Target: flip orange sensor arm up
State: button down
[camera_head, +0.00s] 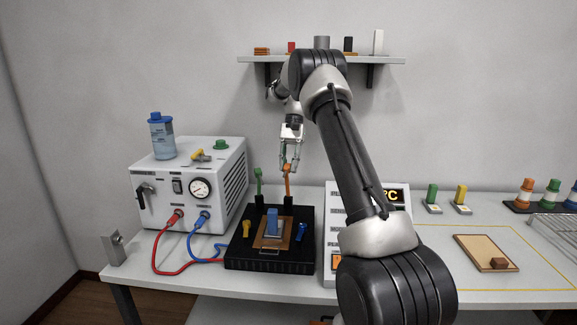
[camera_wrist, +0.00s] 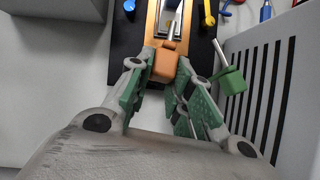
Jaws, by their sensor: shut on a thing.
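The orange sensor arm (camera_head: 288,184) stands upright at the back right of the black fixture (camera_head: 240,250). Its orange block-shaped tip (camera_wrist: 165,63) sits between the green-padded fingers of my gripper (camera_wrist: 160,78) in the wrist view. In the head view, my gripper (camera_head: 289,164) reaches down from above and is shut on the top of the orange arm. A green sensor arm (camera_head: 258,183) stands upright to its left; its green tip (camera_wrist: 231,80) shows just right of my fingers in the wrist view.
A blue block (camera_head: 273,220) is on the fixture's middle plate, with a yellow lever (camera_head: 246,228) and a blue lever (camera_head: 301,232) at its sides. A white box with a gauge (camera_head: 200,188) stands left, joined by red and blue cables. A display panel (camera_head: 338,215) stands close on the right.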

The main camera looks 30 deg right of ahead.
jog(key=shift+d+f, duration=0.1)
jog(key=shift+f, duration=0.1)
jog(key=c, duration=1.3)
grip_release()
jog(key=shift+f, duration=0.1)
